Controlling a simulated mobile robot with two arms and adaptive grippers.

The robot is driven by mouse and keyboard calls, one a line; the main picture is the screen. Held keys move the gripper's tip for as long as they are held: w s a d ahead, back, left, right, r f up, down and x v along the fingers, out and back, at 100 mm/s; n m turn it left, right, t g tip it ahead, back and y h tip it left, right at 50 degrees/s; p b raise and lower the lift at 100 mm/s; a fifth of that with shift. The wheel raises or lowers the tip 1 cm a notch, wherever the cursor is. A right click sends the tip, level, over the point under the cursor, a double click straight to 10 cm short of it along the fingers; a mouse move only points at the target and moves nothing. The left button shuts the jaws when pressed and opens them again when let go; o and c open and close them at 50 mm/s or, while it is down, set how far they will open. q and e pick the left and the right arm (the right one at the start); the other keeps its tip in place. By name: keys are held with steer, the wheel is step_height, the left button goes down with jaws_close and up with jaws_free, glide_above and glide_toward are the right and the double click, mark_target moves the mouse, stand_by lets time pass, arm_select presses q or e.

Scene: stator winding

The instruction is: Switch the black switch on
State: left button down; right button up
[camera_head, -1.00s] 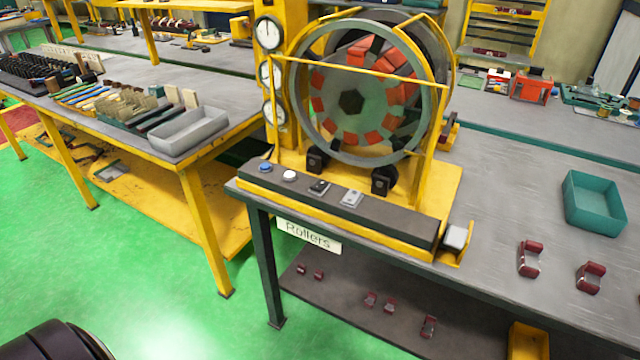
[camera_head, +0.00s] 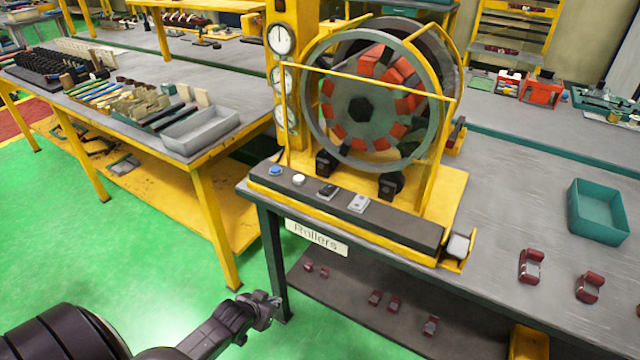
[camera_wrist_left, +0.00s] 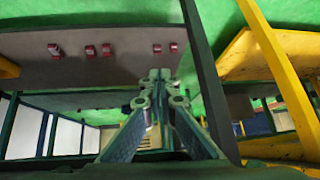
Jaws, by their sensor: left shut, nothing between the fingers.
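My right gripper is not in view.
The "Rollers" sign (camera_head: 317,238) hangs on the table's front edge above a lower shelf (camera_head: 345,300) with several red parts. A teal bin (camera_head: 597,212) stands on the right. A yellow-framed table (camera_head: 215,150) is at the left. Green floor is free between them.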

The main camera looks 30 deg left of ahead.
arm_select(q)
steer(key=w+r+t+p, duration=0.15)
steer(key=w+r, duration=0.25)
steer(key=r, duration=0.6)
steer(key=w+r+t, duration=0.2)
steer(key=w+r, duration=0.1)
steer(key=r, duration=0.7)
steer(key=d+r+t, duration=0.1)
steer(key=d+r, duration=0.1)
steer(key=r, duration=0.8)
steer(key=d+r+m+t+h+p, duration=0.1)
steer(key=d+r, duration=0.2)
steer(key=r, duration=0.7)
steer(key=shift+w+r+h, duration=0.25)
steer(key=shift+w+h, duration=0.05)
steer(key=shift+w, duration=0.15)
steer(key=shift+w+p, duration=0.1)
steer(key=shift+p, duration=0.2)
steer(key=p, duration=0.2)
glide_above(320, 202)
steer(key=f, duration=0.3)
steer(key=shift+w+f, duration=0.3)
steer(key=shift+w, duration=0.05)
step_height(320, 202, down, 3)
steer(key=shift+s+r, duration=0.1)
steer(key=shift+r, duration=0.1)
steer(key=shift+s+f, duration=0.2)
steer(key=shift+f, duration=0.6)
